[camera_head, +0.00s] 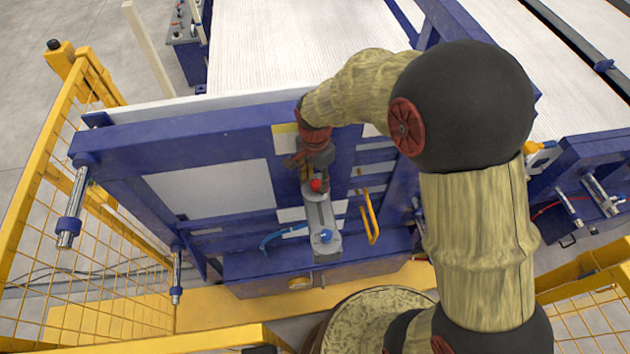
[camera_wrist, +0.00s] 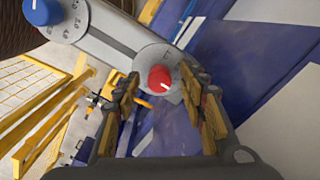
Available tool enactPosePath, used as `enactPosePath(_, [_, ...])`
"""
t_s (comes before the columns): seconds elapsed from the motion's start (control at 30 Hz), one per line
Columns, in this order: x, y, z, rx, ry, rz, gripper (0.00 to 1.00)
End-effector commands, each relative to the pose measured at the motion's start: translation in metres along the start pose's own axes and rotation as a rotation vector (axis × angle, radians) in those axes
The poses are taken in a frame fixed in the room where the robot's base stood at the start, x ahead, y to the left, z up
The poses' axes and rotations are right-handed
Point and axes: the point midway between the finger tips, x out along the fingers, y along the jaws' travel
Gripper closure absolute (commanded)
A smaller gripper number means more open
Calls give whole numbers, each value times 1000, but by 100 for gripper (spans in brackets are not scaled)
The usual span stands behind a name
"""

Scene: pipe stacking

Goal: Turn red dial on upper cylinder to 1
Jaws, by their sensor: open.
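The red dial (camera_wrist: 160,79) sits on a round white scale at one end of a grey cylinder unit (camera_wrist: 110,42) in the wrist view. It carries a white pointer line; the scale marks are too small to read. It also shows in the head view (camera_head: 316,185), just below my gripper (camera_head: 304,168). In the wrist view my gripper (camera_wrist: 163,105) is open, with one finger left of the dial and the other right of it. The right finger appears very close to the scale's edge; I cannot tell whether it touches. A blue dial (camera_wrist: 43,10) sits at the cylinder unit's other end.
The cylinder unit is mounted on a blue machine frame (camera_head: 190,133). A yellow handle (camera_head: 370,218) stands to its right and a blue hose (camera_head: 272,240) to its left. A yellow mesh fence (camera_head: 45,200) bounds the left side.

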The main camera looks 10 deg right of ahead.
Motion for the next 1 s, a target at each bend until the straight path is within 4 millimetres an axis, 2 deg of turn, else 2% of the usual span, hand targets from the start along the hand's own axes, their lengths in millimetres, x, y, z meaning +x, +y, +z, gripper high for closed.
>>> enactPosePath(0.13, [9,0,0,0,0,-1,58])
enactPosePath(0.4, [10,0,0,-1,0,-1,58])
enactPosePath(1.0, [10,0,0,-1,0,-1,92])
